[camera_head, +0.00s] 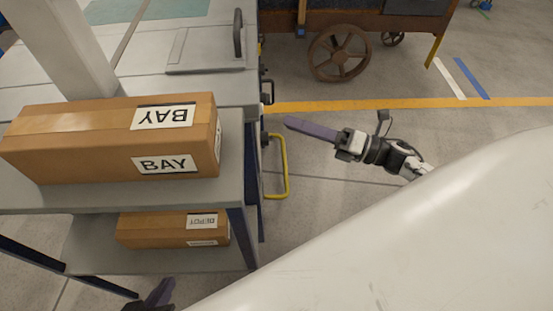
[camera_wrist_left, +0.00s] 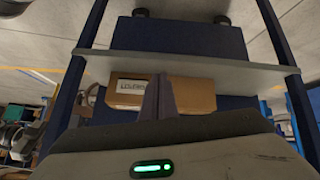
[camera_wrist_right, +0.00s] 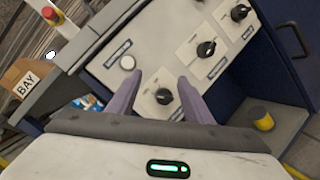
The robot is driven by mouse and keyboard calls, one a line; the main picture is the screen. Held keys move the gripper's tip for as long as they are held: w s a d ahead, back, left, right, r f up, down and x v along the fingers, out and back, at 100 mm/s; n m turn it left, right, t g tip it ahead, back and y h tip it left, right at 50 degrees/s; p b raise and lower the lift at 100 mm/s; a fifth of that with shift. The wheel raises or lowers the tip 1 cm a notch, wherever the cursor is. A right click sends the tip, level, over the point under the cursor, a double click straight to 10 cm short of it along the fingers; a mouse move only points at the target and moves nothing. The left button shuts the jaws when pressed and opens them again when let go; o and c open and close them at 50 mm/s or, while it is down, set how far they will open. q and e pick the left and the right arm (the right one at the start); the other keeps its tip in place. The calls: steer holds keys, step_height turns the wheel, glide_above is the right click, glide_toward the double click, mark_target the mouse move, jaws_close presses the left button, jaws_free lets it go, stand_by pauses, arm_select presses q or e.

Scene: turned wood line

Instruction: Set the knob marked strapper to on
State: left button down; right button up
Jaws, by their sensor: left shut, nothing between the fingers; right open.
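In the right wrist view, a light panel (camera_wrist_right: 150,75) carries a few black knobs with small blue labels, too blurred to read, so I cannot tell which is the strapper. The nearest knob (camera_wrist_right: 163,96) shows between the open fingers of my right gripper (camera_wrist_right: 160,78); contact cannot be made out. Two more knobs, a middle one (camera_wrist_right: 206,49) and a far one (camera_wrist_right: 240,12), lie up and right. In the head view, my right gripper (camera_head: 290,123) is beside the grey bench. My left gripper (camera_wrist_left: 159,88) is shut and empty, low by the shelf unit.
A carton marked BAY (camera_head: 80,145) stands on the upper shelf, and another carton (camera_head: 165,232) on the lower shelf. A yellow handle (camera_head: 285,170) juts from the bench side. The panel also has a white button (camera_wrist_right: 127,62). A wheeled wooden cart (camera_head: 350,20) stands behind.

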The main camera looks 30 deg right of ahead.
mark_target(267, 139)
steer(key=s+d+f+n+g+y+b, duration=0.1)
steer(key=d+f+n+g+y+b, duration=0.15)
steer(key=n, duration=0.45)
steer(key=s+d+f+n+g+y+b, duration=0.1)
steer(key=n+g+b, duration=0.3)
steer(key=n, duration=0.3)
arm_select(q)
step_height(267, 139, down, 6)
steer(key=d, duration=0.2)
steer(key=shift+m+g+h, duration=0.3)
steer(key=shift+h, duration=0.1)
arm_select(e)
steer(key=x, duration=0.9)
steer(key=shift+a, duration=0.2)
arm_select(q)
steer(key=shift+f, duration=0.1)
arm_select(e)
steer(key=shift+f, duration=0.1)
steer(key=c, duration=1.1)
steer(key=shift+o, duration=0.2)
steer(key=shift+m, duration=0.3)
